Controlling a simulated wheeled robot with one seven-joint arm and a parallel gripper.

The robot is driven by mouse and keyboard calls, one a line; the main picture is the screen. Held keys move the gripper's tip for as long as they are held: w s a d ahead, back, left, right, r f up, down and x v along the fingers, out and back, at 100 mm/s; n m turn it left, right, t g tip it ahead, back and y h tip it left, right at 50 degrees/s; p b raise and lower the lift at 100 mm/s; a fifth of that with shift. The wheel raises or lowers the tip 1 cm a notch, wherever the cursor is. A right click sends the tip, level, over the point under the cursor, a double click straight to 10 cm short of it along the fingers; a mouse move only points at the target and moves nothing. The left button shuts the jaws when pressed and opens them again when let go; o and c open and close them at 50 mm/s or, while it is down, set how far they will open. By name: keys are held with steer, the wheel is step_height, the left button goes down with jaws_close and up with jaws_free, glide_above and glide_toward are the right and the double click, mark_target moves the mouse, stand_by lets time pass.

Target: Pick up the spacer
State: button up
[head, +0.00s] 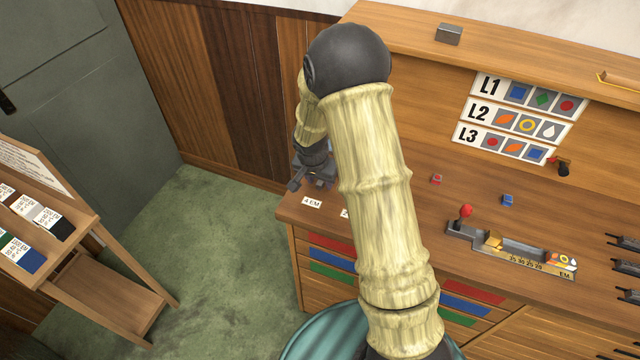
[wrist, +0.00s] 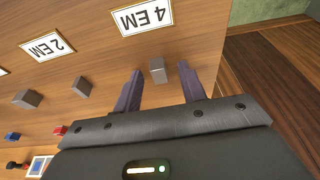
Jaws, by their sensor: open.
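A small grey block, which looks like a spacer (wrist: 157,71), stands on the wooden desk near the "4 EM" label (wrist: 144,17) in the wrist view. My gripper (wrist: 160,72) is open, with one finger on each side of this block. A gap shows between the block and each finger. In the head view my gripper (head: 308,178) is over the desk's left end, and the block cannot be made out there. Two more grey blocks (wrist: 82,86) (wrist: 28,98) stand to the left in the wrist view, the nearer one by the "2 EM" label (wrist: 47,46).
A red cube (head: 437,179) and a blue cube (head: 508,200) sit on the desk (head: 400,195). A metal composing tray with a red-knobbed lever (head: 510,249) lies to the right. A metal block (head: 448,34) rests on the upper ledge. A sloped card stand (head: 50,225) is at left.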

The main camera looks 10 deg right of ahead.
mark_target(319, 183)
steer(key=shift+c, duration=0.4)
jaws_close()
step_height(319, 183, up, 10)
steer(key=shift+b, duration=0.35)
stand_by(0.6)
